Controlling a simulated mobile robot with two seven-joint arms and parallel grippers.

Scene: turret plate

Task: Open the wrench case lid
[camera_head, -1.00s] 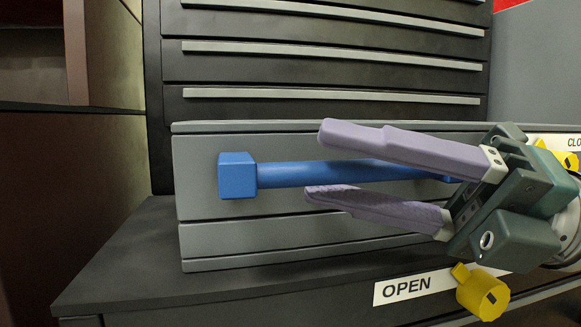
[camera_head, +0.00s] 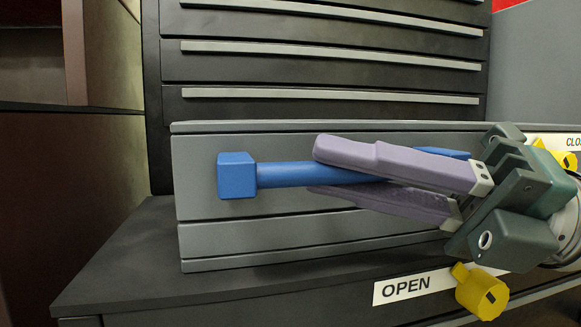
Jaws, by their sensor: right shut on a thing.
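The wrench case is a grey box (camera_head: 220,235) on a dark cabinet top, and its lid looks closed. A blue handle bar (camera_head: 300,174) with a square blue end block (camera_head: 237,175) runs across its front face. My right gripper (camera_head: 318,170) comes in from the right, its purple fingers shut on the blue handle, one finger above and in front, the other below. The right part of the handle is partly hidden behind the fingers and gripper body. My left gripper is not in view.
A dark drawer chest (camera_head: 330,75) stands behind the case. An OPEN label (camera_head: 404,287) and a yellow knob (camera_head: 482,293) are on the cabinet front below. Another yellow piece (camera_head: 567,160) is at the right edge. The cabinet top (camera_head: 130,255) is bare left of the case.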

